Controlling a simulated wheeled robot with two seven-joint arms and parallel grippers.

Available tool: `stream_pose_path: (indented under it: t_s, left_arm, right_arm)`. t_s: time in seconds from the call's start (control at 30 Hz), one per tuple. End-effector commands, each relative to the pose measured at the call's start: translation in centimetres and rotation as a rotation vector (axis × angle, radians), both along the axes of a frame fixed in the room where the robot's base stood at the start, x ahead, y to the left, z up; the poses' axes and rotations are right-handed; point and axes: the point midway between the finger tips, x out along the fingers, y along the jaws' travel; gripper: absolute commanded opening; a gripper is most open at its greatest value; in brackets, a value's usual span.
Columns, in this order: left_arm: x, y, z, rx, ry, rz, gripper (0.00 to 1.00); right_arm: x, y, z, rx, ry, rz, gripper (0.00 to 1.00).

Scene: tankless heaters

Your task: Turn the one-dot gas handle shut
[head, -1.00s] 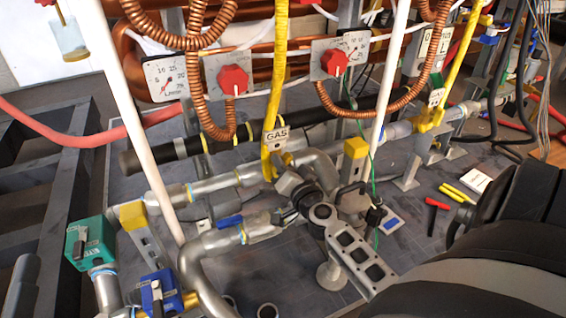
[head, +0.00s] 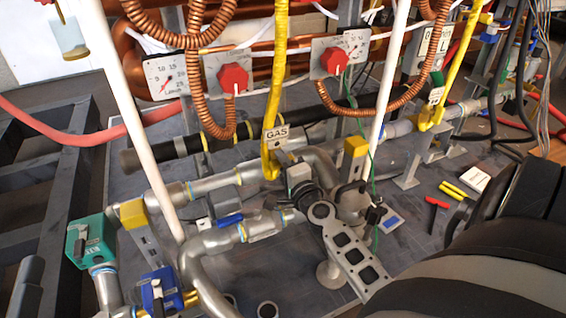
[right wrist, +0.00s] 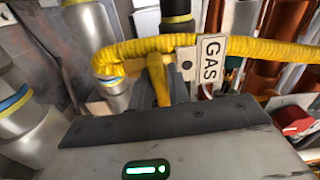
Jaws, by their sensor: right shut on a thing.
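The one-dot gas handle (right wrist: 158,80) is a yellow lever in the right wrist view, below the yellow gas hose (right wrist: 215,45). A white GAS tag (right wrist: 211,60) hangs there beside a plate with one dark dot; the tag also shows in the head view (head: 276,135). My right gripper (head: 297,177) reaches in from the right at the foot of that hose. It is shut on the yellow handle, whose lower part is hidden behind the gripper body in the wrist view. In the head view the gripper mostly hides the handle. My left gripper is not in view.
Metal pipes (head: 210,245) run close to the gripper on its left. A white upright pipe (head: 388,85) stands to its right. A second yellow hose (head: 455,60) hangs farther right. Red knobs (head: 233,78) and coiled copper tubes are above. A green-bodied valve (head: 92,241) is at left.

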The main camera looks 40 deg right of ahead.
Motion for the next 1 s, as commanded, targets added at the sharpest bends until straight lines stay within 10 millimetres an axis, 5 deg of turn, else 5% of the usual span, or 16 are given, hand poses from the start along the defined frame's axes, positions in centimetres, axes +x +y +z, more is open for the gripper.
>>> stream_pose_path:
  t_s: [0.6, 0.63, 0.7, 1.0]
  left_arm:
    - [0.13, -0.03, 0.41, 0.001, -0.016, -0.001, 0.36]
    - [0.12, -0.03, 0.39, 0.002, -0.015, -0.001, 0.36]
    - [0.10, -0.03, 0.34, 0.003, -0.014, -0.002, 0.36]
    - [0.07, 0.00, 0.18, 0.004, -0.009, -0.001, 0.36]
  right_arm:
    - [-0.08, -0.02, -0.10, 0.044, -0.012, -0.001, 0.00]
    - [-0.08, -0.03, -0.10, 0.044, -0.012, -0.001, 0.21]
    - [-0.08, -0.02, -0.10, 0.044, -0.012, -0.001, 0.35]
    - [-0.16, 0.03, -0.07, 0.043, -0.013, -0.001, 0.35]
